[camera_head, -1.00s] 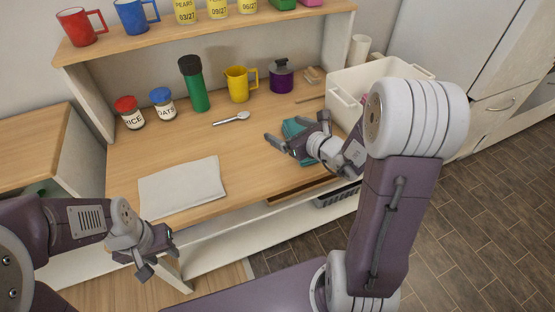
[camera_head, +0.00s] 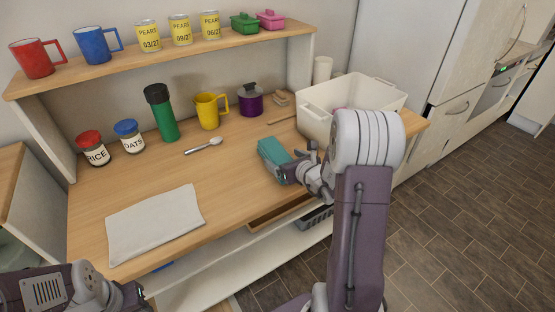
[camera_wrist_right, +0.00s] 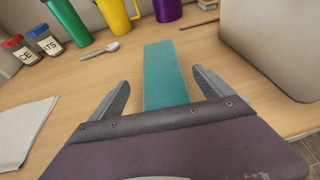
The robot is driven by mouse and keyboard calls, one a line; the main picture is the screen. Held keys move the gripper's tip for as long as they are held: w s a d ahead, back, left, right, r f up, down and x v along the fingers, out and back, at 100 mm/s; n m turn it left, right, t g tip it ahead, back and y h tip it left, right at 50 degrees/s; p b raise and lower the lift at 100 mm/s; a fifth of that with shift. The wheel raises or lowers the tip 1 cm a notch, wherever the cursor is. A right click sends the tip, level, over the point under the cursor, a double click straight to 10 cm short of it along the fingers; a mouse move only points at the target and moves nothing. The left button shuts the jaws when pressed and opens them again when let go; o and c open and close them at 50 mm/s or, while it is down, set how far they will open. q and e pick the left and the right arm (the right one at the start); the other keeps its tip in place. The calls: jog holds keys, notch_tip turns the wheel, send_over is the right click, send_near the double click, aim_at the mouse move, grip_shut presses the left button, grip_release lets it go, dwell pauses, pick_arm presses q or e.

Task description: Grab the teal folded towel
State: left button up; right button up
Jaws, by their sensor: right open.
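The teal folded towel (camera_head: 273,152) lies on the wooden counter, left of the white bin. In the right wrist view the towel (camera_wrist_right: 164,75) is a long flat teal strip reaching in between my fingers. My right gripper (camera_head: 284,170) is at the towel's near end; the wrist view shows this gripper (camera_wrist_right: 160,92) open, with one finger on each side of the towel and a gap on both sides. My left gripper (camera_head: 138,298) is low at the left corner, partly cut off by the frame edge, away from the towel; its jaws are unclear.
The white bin (camera_head: 315,117) stands right of the towel. A spoon (camera_head: 204,146), yellow mug (camera_head: 208,110), green bottle (camera_head: 162,115), purple pot (camera_head: 250,101) and jars (camera_head: 93,150) stand or lie behind. A grey cloth (camera_head: 155,222) lies at front left. Counter between is clear.

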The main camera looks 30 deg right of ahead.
aim_at(280, 155)
jog(key=x, duration=0.4)
jog(key=shift+w+d+f, duration=0.2)
jog(key=shift+w, duration=0.15)
jog(key=shift+s+r, duration=0.1)
jog(key=shift+r, duration=0.05)
jog(key=shift+c, duration=0.6)
jog(key=c, duration=1.5)
notch_tip(280, 155, up, 9)
jog(key=p, duration=0.2)
jog(key=shift+r+p, duration=0.2)
jog(key=shift+p, duration=0.15)
jog(key=shift+r, duration=0.3)
